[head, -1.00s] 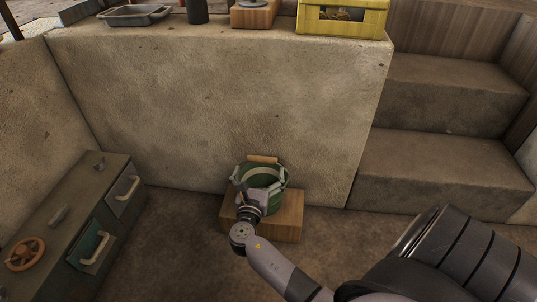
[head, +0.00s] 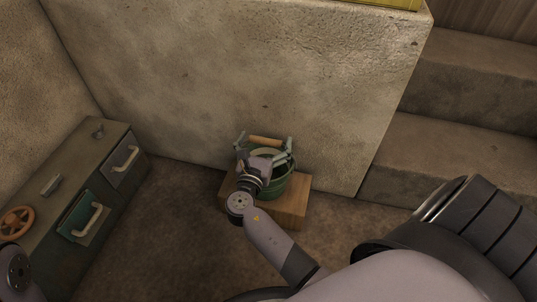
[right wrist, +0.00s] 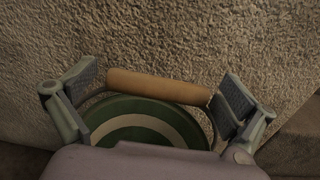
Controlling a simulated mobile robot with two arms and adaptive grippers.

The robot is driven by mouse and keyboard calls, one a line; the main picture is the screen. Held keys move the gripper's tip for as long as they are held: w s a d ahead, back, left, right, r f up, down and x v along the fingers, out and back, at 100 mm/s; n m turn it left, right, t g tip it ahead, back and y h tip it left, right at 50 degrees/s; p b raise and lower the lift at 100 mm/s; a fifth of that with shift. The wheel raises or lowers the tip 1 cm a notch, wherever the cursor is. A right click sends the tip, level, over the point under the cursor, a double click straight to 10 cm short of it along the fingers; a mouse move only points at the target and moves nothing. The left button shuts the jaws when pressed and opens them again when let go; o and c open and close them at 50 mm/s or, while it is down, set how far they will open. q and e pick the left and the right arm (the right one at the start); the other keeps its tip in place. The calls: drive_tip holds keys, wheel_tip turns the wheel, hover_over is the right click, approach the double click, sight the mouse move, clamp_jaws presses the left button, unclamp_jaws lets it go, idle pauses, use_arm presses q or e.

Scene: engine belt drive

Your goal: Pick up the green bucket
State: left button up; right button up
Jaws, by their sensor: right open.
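The green bucket (head: 277,187) stands upright on a low wooden block (head: 293,209) by the concrete wall. Its wooden handle grip (head: 266,141) is raised above the rim. My right gripper (head: 266,147) is open, with one finger by each end of the grip. In the right wrist view the green bucket (right wrist: 120,108) shows partly behind my wrist, and the tan grip (right wrist: 158,87) lies between the spread fingers of my right gripper (right wrist: 158,90). The bucket's lower part is hidden there. My left gripper is out of view.
A dark cabinet (head: 54,185) with handles and an orange wheel (head: 16,221) stands at the left. The concrete wall (head: 230,80) rises right behind the bucket. Concrete steps (head: 450,160) are at the right. The floor (head: 165,230) left of the block is clear.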

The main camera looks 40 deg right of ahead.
drive_tip(key=c, duration=1.9)
drive_tip(key=shift+c, duration=0.2)
